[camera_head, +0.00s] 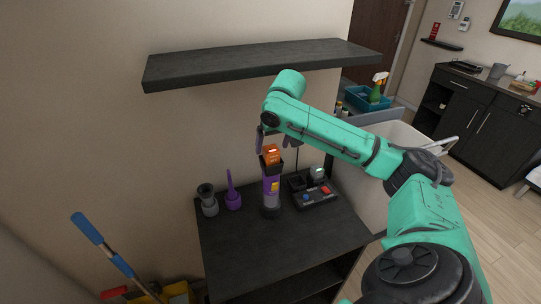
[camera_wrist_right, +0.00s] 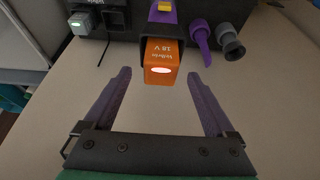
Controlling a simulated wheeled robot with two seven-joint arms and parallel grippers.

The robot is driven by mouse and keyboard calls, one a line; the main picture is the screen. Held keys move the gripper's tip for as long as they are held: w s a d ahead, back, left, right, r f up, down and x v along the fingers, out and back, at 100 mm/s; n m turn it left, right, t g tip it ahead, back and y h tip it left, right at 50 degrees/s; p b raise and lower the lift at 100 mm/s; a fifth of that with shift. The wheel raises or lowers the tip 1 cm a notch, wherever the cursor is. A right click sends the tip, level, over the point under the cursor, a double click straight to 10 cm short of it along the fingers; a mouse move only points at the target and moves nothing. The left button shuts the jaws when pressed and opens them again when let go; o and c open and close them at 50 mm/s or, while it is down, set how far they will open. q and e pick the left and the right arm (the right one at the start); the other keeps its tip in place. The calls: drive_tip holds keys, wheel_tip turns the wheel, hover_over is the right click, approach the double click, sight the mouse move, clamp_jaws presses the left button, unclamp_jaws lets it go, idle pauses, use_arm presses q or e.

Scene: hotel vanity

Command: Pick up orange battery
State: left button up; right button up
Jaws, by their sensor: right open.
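The orange battery (camera_head: 271,155) sits in the top of an upright purple and grey handheld device (camera_head: 270,188) on the dark table. In the right wrist view the battery (camera_wrist_right: 161,62) shows its orange face with "18 V" print, held in the device's dark socket. My right gripper (camera_head: 272,142) is at the battery's height, close to it. In the wrist view the purple fingers of this gripper (camera_wrist_right: 160,85) are spread wide, one to each side of the battery, with a gap on both sides. It holds nothing. My left gripper is not in view.
On the table (camera_head: 240,262) stand a grey nozzle (camera_head: 208,203), a purple nozzle (camera_head: 232,198) and a charger (camera_head: 313,193) with a pale-topped battery (camera_head: 318,173). The front of the table is clear.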

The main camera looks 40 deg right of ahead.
sight(272, 149)
drive_tip(key=p+x, duration=0.1)
drive_tip(key=x, duration=0.1)
drive_tip(key=shift+w+f, duration=0.15)
drive_tip(key=shift+f, duration=0.55)
clamp_jaws()
